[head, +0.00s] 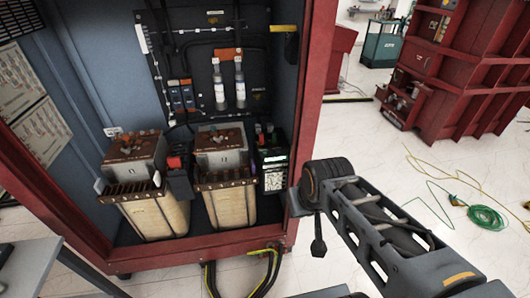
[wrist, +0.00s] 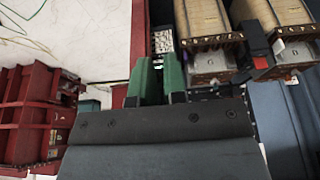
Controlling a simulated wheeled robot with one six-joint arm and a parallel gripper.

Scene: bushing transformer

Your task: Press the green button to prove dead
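A black control unit (head: 272,170) with a pale panel of small markings stands in the red cabinet, right of the two transformers. A small green spot shows near its top in the head view, but I cannot tell whether it is the green button. In the wrist view, which looks upside down, the unit's pale panel (wrist: 162,42) lies just beyond my fingertips. My gripper (wrist: 158,70) has two green-padded fingers with a narrow gap between them and nothing held. The fingers appear apart from the unit.
Two transformers with tan windings (head: 158,210) (head: 228,200) stand left of the unit. The red cabinet post (head: 305,100) stands between the unit and the open floor. Black cables (head: 265,275) hang below. A green hose (head: 487,217) lies on the floor at right.

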